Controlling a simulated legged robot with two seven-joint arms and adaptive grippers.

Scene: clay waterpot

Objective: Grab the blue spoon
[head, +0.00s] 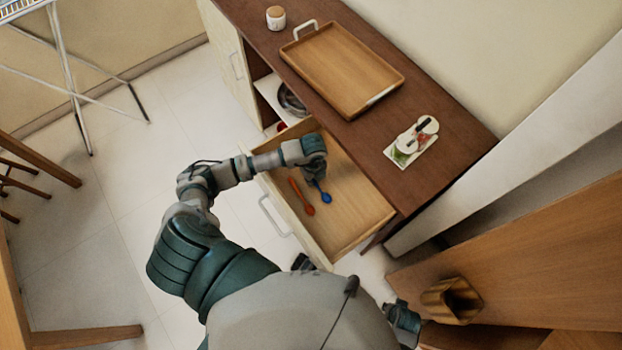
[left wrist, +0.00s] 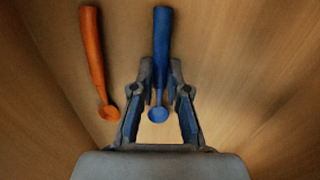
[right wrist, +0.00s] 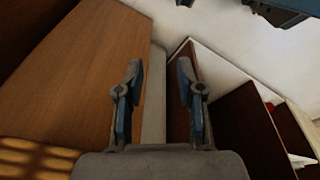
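The blue spoon (head: 326,197) lies in the open drawer (head: 352,222); its bowl and part of its handle show below my left gripper (head: 317,180) in the head view. In the left wrist view, the blue spoon (left wrist: 162,32) has its handle between the two fingertips of my left gripper (left wrist: 162,80). The fingers are drawn in against both sides of the handle, and the bowl shows nearer the palm. I cannot tell whether the spoon is lifted. My right gripper (right wrist: 160,85) is open and empty, away from the drawer.
An orange spoon (head: 302,196) lies to the left of the blue one in the drawer. On the brown countertop (head: 452,137) stand a wooden tray (head: 340,68), a small jar (head: 276,18) and a white board (head: 412,142) with items.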

